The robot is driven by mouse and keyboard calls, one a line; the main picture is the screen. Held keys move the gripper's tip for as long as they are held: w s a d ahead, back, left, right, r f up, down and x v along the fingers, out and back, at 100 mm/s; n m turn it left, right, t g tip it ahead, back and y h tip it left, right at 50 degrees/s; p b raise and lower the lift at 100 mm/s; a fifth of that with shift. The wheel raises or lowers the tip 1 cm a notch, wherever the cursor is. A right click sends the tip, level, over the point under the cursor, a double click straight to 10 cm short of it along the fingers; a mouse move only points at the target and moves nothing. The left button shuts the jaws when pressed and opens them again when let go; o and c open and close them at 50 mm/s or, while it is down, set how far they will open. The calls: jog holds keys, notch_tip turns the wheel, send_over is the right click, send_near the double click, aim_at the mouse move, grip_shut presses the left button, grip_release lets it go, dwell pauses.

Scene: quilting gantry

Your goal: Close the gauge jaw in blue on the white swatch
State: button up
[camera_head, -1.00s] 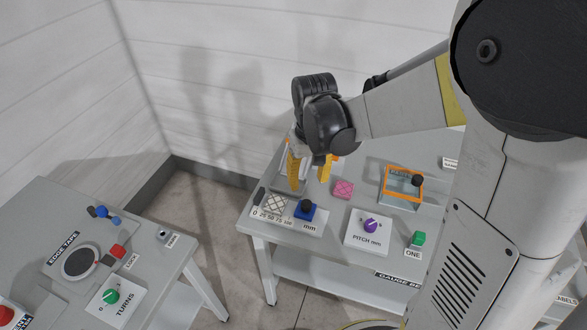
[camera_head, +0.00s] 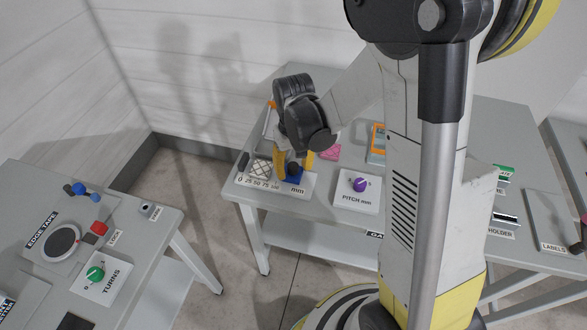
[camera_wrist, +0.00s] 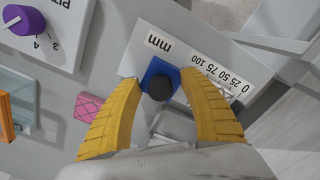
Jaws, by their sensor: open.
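The blue gauge jaw (camera_head: 297,182), topped by a black knob, sits on the white scale plate marked in mm. The white swatch (camera_head: 260,169), with a dark lattice pattern, lies to its left at the low-number end, and a narrow gap shows between them. In the wrist view the blue jaw (camera_wrist: 160,66) is between the tips of my gripper (camera_wrist: 158,78). My yellow fingers are open, one on each side of the black knob; contact cannot be told. The swatch is mostly hidden behind the right finger there.
A pink swatch (camera_head: 330,152) lies behind the plate. A panel with a purple dial (camera_head: 360,185) stands to the right, and an orange-framed glass box (camera_head: 377,145) is partly hidden by my arm. A separate table with edge tape (camera_head: 60,242) stands at left.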

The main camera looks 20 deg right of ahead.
aim_at(275, 173)
jog(key=c, duration=0.9)
jog(key=w+a, duration=0.1)
jog(key=a, duration=0.1)
jog(key=w+a, duration=0.2)
jog(key=shift+a, duration=0.15)
jog(key=o, duration=0.9)
jog(key=shift+w, duration=0.1)
notch_tip(275, 173, up, 12)
